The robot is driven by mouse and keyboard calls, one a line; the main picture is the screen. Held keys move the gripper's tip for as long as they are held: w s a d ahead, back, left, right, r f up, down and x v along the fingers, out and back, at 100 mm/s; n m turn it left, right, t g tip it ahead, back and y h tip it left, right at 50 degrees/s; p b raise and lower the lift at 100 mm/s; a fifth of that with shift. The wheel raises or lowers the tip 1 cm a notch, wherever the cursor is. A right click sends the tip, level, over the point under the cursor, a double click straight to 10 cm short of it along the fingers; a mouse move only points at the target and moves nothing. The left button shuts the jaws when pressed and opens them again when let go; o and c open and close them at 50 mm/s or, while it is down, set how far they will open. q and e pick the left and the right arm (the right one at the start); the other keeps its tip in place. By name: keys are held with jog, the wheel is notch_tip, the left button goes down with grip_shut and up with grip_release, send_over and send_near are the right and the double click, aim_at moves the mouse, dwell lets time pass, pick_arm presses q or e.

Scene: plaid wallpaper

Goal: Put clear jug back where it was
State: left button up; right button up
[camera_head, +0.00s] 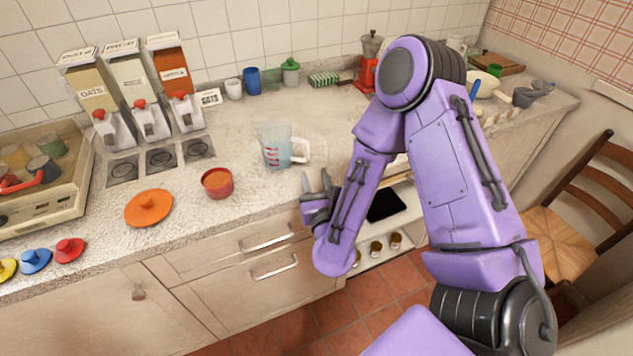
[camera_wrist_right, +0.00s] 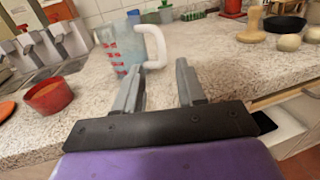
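The clear jug (camera_head: 275,146) with red markings and a white handle stands upright on the counter, right of the red pot. It also shows in the right wrist view (camera_wrist_right: 119,47), its white handle just beyond my fingers. My right gripper (camera_head: 318,182) is in front of the jug's handle side, near the counter's front edge. In the right wrist view its two fingers (camera_wrist_right: 160,85) are apart with nothing between them. A gap to the handle seems to remain, though the exact distance is hard to tell. My left gripper is not in view.
Three dispensers (camera_head: 150,121) stand at the back left. Cups (camera_head: 251,81), a green jar (camera_head: 290,71) and a red grinder (camera_head: 368,70) line the wall. Counter behind the jug is clear.

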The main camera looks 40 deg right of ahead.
jog(key=s+a+f+n+g+y, duration=0.25)
jog(key=s+f+n, duration=0.35)
jog(key=f+n, duration=0.4)
jog(key=s+a+f+n+g+y, duration=0.15)
jog(key=s+f+n+g, duration=0.35)
jog(key=f+n, duration=0.55)
jog(key=s+d+f+n+g, duration=0.1)
jog(key=s+f+n+g, duration=0.1)
jog(key=s+n, duration=0.5)
jog(key=s+d+f+n+g, duration=0.1)
jog(key=s+f+n+g, duration=0.2)
jog(key=s+n, duration=0.4)
jog(key=shift+s+f+g+y, duration=0.15)
jog(key=shift+f+g+y, duration=0.2)
jog(key=shift+f, duration=0.3)
